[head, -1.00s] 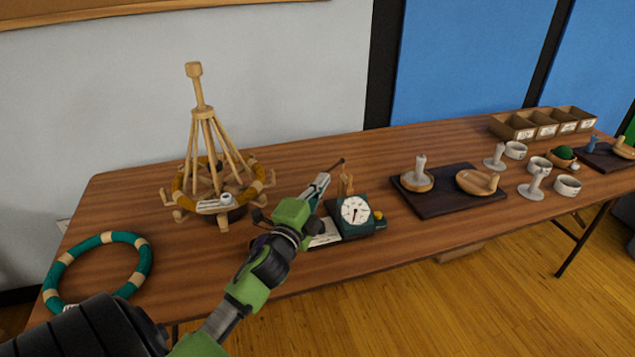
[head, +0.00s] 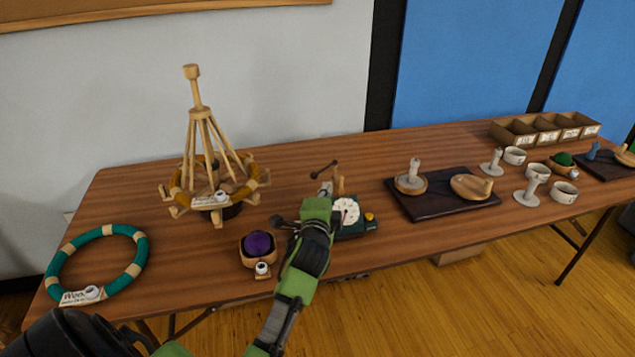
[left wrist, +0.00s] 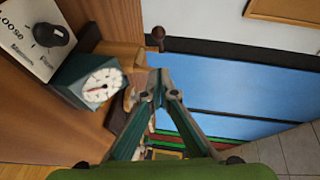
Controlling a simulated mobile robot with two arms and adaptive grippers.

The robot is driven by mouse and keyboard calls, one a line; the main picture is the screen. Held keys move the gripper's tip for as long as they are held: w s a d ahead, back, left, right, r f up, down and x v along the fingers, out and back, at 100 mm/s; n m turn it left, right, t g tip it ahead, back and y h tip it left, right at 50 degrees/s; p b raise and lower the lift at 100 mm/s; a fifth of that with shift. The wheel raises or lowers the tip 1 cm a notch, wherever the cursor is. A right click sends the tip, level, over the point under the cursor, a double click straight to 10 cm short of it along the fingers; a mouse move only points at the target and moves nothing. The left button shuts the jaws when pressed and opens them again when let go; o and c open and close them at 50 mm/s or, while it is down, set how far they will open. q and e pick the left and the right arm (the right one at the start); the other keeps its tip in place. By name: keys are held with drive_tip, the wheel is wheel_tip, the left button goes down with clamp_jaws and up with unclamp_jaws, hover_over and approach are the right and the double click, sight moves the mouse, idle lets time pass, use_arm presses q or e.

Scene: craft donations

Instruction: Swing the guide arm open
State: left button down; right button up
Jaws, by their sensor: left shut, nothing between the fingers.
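The winder is a dark green box with a white dial (head: 346,211) and a short wooden post (head: 338,185) on the table. The dial also shows in the left wrist view (left wrist: 102,84). A thin dark rod with knobbed ends, which looks like the guide arm (head: 325,168), stands out above the box. A dark knob shows past my fingertips in the left wrist view (left wrist: 157,36). My left gripper (head: 325,189) is shut and empty, its tips beside the post and below the rod. I cannot tell whether it touches either. It hides part of the winder. My right gripper is not in view.
A wooden yarn swift (head: 204,150) stands to the left. A purple ball in a wooden bowl (head: 259,259) sits near the front edge, and a teal ring (head: 52,262) lies at far left. A dark tray (head: 432,207) with wooden pieces is to the right.

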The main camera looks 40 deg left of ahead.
sight(316, 176)
use_arm(q)
drive_tip(key=shift+w+a+f+p, duration=0.15)
drive_tip(key=shift+w+a, duration=0.3)
drive_tip(key=shift+a, duration=0.3)
drive_tip(key=shift+w+a+f+p, duration=0.1)
drive_tip(key=shift+w+a+f, duration=0.1)
drive_tip(key=shift+w+a, duration=0.4)
drive_tip(key=shift+w+a+f+p, duration=0.15)
drive_tip(key=shift+w+a, duration=0.1)
drive_tip(key=shift+a, duration=0.65)
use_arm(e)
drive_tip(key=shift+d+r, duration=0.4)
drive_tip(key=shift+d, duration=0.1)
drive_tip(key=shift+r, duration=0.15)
use_arm(q)
drive_tip(key=shift+s+a+r+m+h+p, duration=0.1)
drive_tip(key=shift+a+m+h+p, duration=0.2)
drive_tip(key=shift+p, duration=0.15)
drive_tip(key=shift+a, duration=0.1)
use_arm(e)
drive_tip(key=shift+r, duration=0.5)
use_arm(q)
drive_tip(key=shift+a+m+t+h+p, duration=0.2)
drive_tip(key=shift+m+t+h+p, duration=0.1)
drive_tip(key=shift+h+p, duration=0.2)
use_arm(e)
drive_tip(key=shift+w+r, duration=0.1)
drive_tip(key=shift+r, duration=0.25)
